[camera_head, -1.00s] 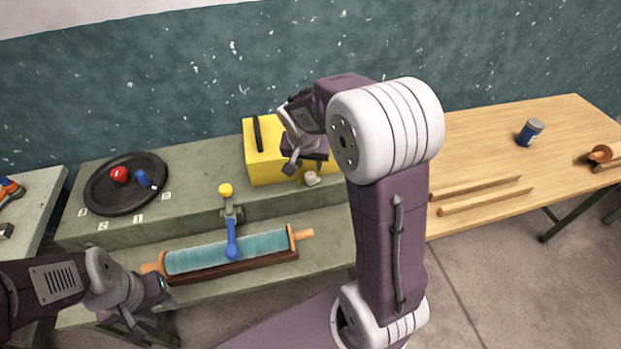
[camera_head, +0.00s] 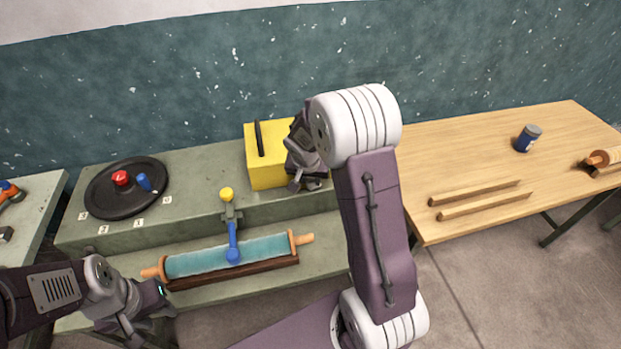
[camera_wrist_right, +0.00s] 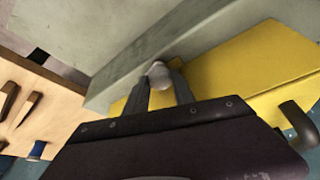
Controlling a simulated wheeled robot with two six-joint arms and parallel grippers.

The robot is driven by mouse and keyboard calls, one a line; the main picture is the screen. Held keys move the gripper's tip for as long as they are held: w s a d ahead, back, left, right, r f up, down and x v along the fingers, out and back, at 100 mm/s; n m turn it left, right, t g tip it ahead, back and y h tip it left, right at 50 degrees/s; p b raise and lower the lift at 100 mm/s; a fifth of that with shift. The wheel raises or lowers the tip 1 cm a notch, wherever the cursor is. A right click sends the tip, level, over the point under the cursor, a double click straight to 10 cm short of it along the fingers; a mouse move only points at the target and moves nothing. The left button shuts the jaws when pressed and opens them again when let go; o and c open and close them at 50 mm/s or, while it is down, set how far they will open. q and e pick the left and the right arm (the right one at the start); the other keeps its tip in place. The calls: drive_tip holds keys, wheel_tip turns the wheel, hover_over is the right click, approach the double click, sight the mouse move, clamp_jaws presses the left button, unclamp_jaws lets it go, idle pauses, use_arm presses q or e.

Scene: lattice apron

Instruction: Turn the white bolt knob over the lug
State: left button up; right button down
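The white bolt knob (camera_wrist_right: 158,73) shows in the right wrist view, between the fingertips of my right gripper (camera_wrist_right: 161,84). The fingers stand apart on either side of it; whether they touch it is hard to tell. In the head view my right gripper (camera_head: 307,184) is in front of the yellow box (camera_head: 262,172) and hides the knob. The box also shows in the right wrist view (camera_wrist_right: 240,72). The lug cannot be made out. My left gripper (camera_head: 150,325) is open and empty at the lower left, in front of the bench.
A black round plate (camera_head: 120,205) with a red knob and a blue peg lies on the grey bench. A teal roller (camera_head: 205,261) and a blue-handled lever (camera_head: 232,240) are at the bench front. A wooden table (camera_head: 470,155) at right holds two sticks and a blue can.

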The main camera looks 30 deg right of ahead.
drive_tip(key=shift+r+n+y+p, duration=0.25)
drive_tip(key=shift+n+p, duration=0.35)
drive_tip(key=shift+p, duration=0.35)
drive_tip(key=n+p, duration=0.1)
drive_tip(key=p, duration=0.3)
drive_tip(key=r+n+y+p, duration=0.1)
drive_tip(key=p, duration=0.3)
drive_tip(key=n+t+p, duration=0.1)
drive_tip(key=n+p, duration=0.1)
drive_tip(key=p, duration=0.1)
drive_tip(key=shift+s+d+r+y+p, duration=0.15)
drive_tip(key=shift+d+y+p, duration=0.1)
drive_tip(key=shift+p, duration=0.15)
drive_tip(key=n+p, duration=0.1)
drive_tip(key=p, duration=0.3)
drive_tip(key=f+n+y+p, duration=0.1)
drive_tip(key=n+p, duration=0.1)
drive_tip(key=p, duration=0.1)
drive_tip(key=shift+w+d+p, duration=0.1)
drive_tip(key=shift+w+p, duration=0.1)
drive_tip(key=shift+p, duration=0.2)
drive_tip(key=shift+f+n+y+p, duration=0.3)
drive_tip(key=shift+f+n+p, duration=0.05)
drive_tip(key=shift+n+p, duration=0.4)
drive_tip(key=c, duration=1.3)
unclamp_jaws()
drive_tip(key=shift+c, duration=0.2)
